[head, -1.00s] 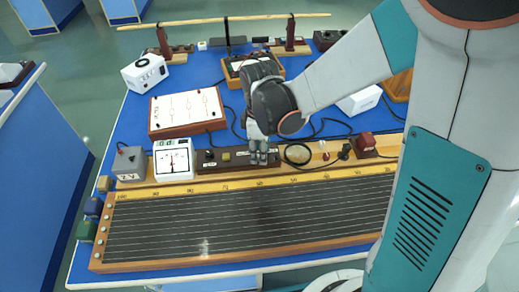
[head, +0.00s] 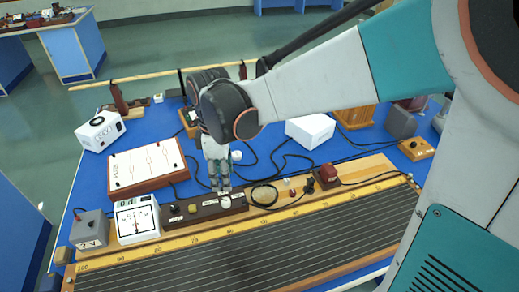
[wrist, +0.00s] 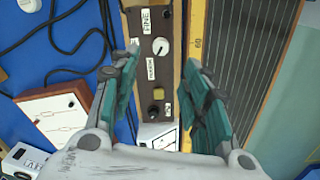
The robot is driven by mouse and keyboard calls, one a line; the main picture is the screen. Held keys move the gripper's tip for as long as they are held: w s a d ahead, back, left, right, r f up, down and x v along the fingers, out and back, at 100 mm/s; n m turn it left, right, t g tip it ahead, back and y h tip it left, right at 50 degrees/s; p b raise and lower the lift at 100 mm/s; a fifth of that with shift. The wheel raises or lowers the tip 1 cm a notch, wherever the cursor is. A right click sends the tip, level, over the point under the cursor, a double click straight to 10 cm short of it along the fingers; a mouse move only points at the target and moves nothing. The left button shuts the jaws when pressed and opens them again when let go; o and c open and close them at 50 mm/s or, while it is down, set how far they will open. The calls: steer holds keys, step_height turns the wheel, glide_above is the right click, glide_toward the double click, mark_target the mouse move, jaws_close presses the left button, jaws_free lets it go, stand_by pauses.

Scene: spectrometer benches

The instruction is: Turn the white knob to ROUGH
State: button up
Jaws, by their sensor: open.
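The white knob (wrist: 161,46) is on a dark control box (wrist: 152,88), between a FINE label (wrist: 147,21) and a smaller label (wrist: 152,68) too small to read surely. Its pointer direction is unclear. In the head view the white knob (head: 225,203) shows just in front of my fingertips, on the dark box (head: 180,219). My gripper (wrist: 163,56) is open and empty. In the wrist view its two fingers lie on either side of the knob, with visible gaps. In the head view my gripper (head: 220,186) points down over the back of the box; contact is unclear.
A white meter (head: 137,220) and a grey box (head: 90,230) stand left of the control box. A cable coil (head: 264,195) and a red block (head: 327,175) lie to the right. A long ruled wire board (head: 250,262) fills the front. Loose cables run behind.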

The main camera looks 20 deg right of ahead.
steer(key=shift+s+r, duration=0.15)
steer(key=shift+r, duration=1)
steer(key=s+d+r+m+t, duration=0.4)
steer(key=s+d+m+t, duration=0.3)
steer(key=s+d+m, duration=0.3)
steer(key=s+m, duration=0.2)
steer(key=m, duration=0.2)
steer(key=shift+s+d+r, duration=0.15)
steer(key=shift+d+r, duration=0.2)
